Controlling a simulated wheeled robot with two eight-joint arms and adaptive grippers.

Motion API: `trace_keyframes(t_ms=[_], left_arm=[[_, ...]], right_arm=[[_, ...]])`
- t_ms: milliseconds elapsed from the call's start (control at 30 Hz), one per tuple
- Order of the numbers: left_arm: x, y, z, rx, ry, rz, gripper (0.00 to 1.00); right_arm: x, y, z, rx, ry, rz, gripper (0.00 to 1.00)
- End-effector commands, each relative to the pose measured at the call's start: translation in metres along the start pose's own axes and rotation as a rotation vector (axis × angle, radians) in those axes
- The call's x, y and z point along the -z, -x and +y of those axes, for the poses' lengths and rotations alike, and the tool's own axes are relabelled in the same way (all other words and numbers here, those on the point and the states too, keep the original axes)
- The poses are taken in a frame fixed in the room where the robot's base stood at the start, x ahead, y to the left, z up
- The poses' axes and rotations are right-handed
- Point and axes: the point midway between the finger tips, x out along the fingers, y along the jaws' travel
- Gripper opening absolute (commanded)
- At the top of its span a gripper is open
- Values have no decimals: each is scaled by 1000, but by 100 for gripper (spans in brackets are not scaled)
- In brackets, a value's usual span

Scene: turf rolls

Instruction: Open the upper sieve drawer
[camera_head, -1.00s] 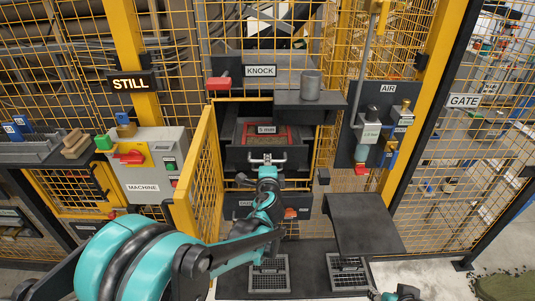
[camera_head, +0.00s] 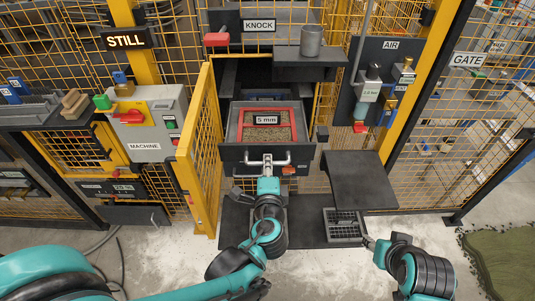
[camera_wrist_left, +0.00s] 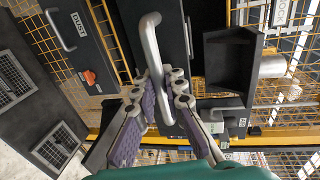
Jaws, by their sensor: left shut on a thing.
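The upper sieve drawer (camera_head: 312,152) is pulled out of its dark cabinet. Inside it, a red frame (camera_head: 296,122) labelled "5 mm" surrounds brown grainy material. My left gripper (camera_head: 267,166) is shut on the drawer's metal bar handle (camera_head: 289,160). In the left wrist view, the gripper's purple-padded fingers (camera_wrist_left: 161,92) close around the handle bar (camera_wrist_left: 150,48). My right gripper (camera_head: 370,242) is low at the right, near a floor grate; its fingers are too small to judge.
A yellow mesh gate (camera_head: 202,150) stands open close left of the drawer. A dark shelf with a grey cup (camera_head: 311,42) overhangs the back right. A dark sloped plate (camera_head: 355,180) is to the right, beside a floor grate (camera_head: 345,230). The machine box (camera_head: 150,130) is left.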

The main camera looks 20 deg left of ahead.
Motion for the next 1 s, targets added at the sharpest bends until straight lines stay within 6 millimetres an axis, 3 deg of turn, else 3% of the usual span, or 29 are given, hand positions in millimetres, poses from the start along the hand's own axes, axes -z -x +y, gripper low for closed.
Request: trace_keyframes(t_ms=[400,433,500,833,1000], left_arm=[[0,3,1,-1,1,0,0],[0,3,1,-1,1,0,14],[0,3,1,-1,1,0,32],[0,4,1,0,0,0,32],[1,19,0,0,-1,4,32]], right_arm=[[0,0,0,0,0,0,40],[0,0,0,0,0,0,40],[0,0,0,0,0,0,40],[0,0,0,0,0,0,40],[0,0,0,0,0,0,40]])
